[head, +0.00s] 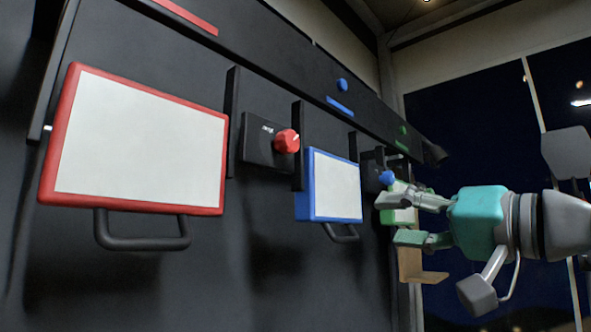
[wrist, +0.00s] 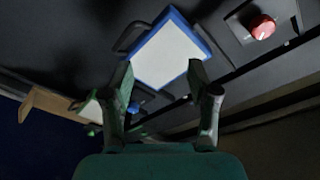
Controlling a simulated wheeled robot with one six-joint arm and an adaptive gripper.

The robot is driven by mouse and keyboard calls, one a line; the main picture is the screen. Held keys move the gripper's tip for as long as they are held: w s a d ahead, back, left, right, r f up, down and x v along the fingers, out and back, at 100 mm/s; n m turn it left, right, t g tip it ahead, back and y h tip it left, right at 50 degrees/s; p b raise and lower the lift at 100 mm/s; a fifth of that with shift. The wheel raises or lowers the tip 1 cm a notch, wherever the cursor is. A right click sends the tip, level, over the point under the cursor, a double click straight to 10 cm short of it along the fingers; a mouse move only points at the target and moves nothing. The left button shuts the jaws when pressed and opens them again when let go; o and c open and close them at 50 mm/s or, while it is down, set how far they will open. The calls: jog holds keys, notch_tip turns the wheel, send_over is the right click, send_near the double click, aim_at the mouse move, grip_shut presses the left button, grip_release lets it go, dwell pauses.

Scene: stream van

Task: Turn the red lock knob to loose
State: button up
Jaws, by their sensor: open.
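The red lock knob (head: 286,141) is round with a pale pointer mark and sits on a black plate (head: 258,146) on the dark wall, between the red-framed and blue-framed panels. The label on the plate is too small to read surely. The knob also shows in the wrist view at the upper right (wrist: 262,27). My gripper (head: 398,218) is open and empty, to the right of the knob and apart from it. In the wrist view its fingers (wrist: 160,90) stand either side of the blue-framed panel; contact cannot be seen.
A red-framed panel (head: 140,140) with a black handle hangs at left. A blue-framed panel (head: 335,188) hangs between the knob and my gripper. A blue knob (head: 387,178) and a green-framed panel (head: 393,217) are near my gripper. A wooden bracket (head: 412,268) sits below.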

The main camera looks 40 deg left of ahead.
aim_at(293, 141)
jog(key=s+r+n+g, duration=0.3)
jog(key=s+r, duration=0.7)
jog(key=r, duration=0.1)
jog(key=shift+h, duration=0.3)
jog(key=a, duration=1)
jog(key=shift+w+a+f, duration=0.1)
jog(key=shift+w+a, duration=0.1)
jog(key=shift+a, duration=0.1)
grip_shut()
